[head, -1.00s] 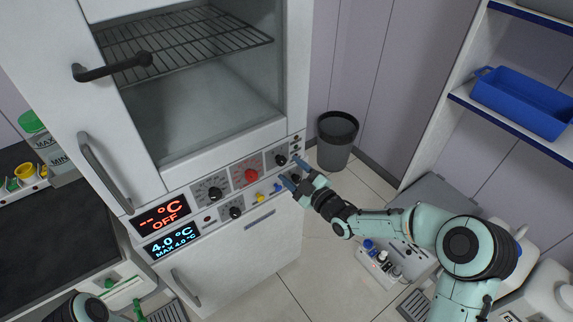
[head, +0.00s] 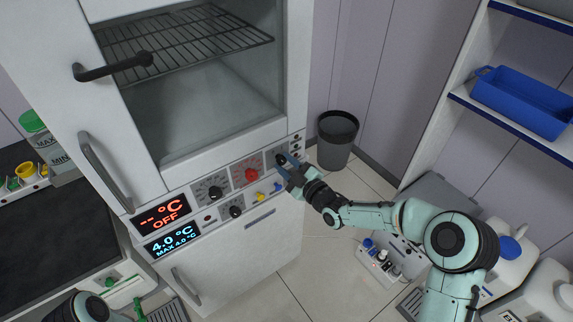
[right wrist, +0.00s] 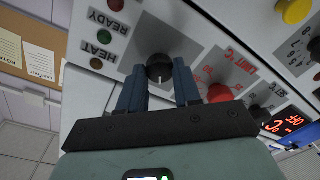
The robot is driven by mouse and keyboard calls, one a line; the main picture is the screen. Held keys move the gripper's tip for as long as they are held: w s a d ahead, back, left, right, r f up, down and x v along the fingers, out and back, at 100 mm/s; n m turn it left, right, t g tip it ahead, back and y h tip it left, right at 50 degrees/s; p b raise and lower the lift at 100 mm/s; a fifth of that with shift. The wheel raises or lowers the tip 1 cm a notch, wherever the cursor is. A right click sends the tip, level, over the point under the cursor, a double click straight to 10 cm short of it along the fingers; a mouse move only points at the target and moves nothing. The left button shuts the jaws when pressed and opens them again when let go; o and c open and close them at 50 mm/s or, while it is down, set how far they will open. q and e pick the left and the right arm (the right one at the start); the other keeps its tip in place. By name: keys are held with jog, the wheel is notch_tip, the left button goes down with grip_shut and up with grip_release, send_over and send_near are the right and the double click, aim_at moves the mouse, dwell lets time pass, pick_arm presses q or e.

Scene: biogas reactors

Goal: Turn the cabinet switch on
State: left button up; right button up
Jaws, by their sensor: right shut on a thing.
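The white cabinet's control panel (head: 222,190) has black knobs, a red knob (head: 251,175) and a red display (head: 161,216) reading "-- °C OFF". The black switch knob (head: 281,159) is at the panel's right end. In the right wrist view this knob (right wrist: 159,68) sits between my fingers, with a pale mark on its lower side. My right gripper (head: 287,165) is shut on it; its fingers also show in the right wrist view (right wrist: 159,88).
A blue display (head: 172,242) reads 4.0 °C. Small lamps marked READY (right wrist: 105,37) and HEAT (right wrist: 97,63) lie beside the knob. A dark bin (head: 338,138) stands right of the cabinet. A shelf with a blue tray (head: 520,103) is at the right.

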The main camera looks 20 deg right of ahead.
pick_arm(q)
jog(key=shift+f, duration=0.2)
pick_arm(e)
jog(key=shift+m, duration=0.3)
jog(key=shift+f+m+b, duration=0.1)
jog(key=shift+m+b, duration=0.75)
jog(key=shift+m, duration=0.05)
jog(key=m+b, duration=0.1)
jog(key=m, duration=0.1)
jog(key=shift+m, duration=0.4)
jog(key=m+b, duration=0.1)
jog(key=m, duration=0.2)
jog(key=shift+m, duration=0.3)
pick_arm(q)
jog(key=shift+w+f+t, duration=0.15)
jog(key=shift+w+f, duration=0.2)
jog(key=shift+f, duration=0.35)
jog(key=shift+w+f+t, duration=0.15)
jog(key=shift+w+f, duration=0.2)
jog(key=shift+f, duration=0.3)
pick_arm(e)
jog(key=shift+m+t, duration=0.3)
jog(key=shift+m, duration=1.3)
jog(key=o, duration=1)
jog(key=shift+o, duration=0.2)
jog(key=shift+s+d, duration=0.1)
